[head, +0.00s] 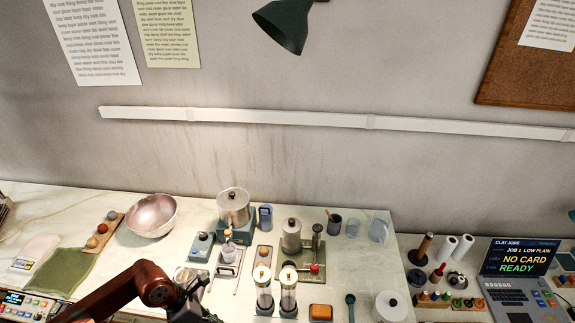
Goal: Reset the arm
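My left arm comes in from the bottom left as a red-brown link that bends near the front of the bench. I see nothing clearly held. My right arm and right gripper are not in view.
A screen (519,257) at right reads "NO CARD READY". A dark lamp (285,25) hangs above.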

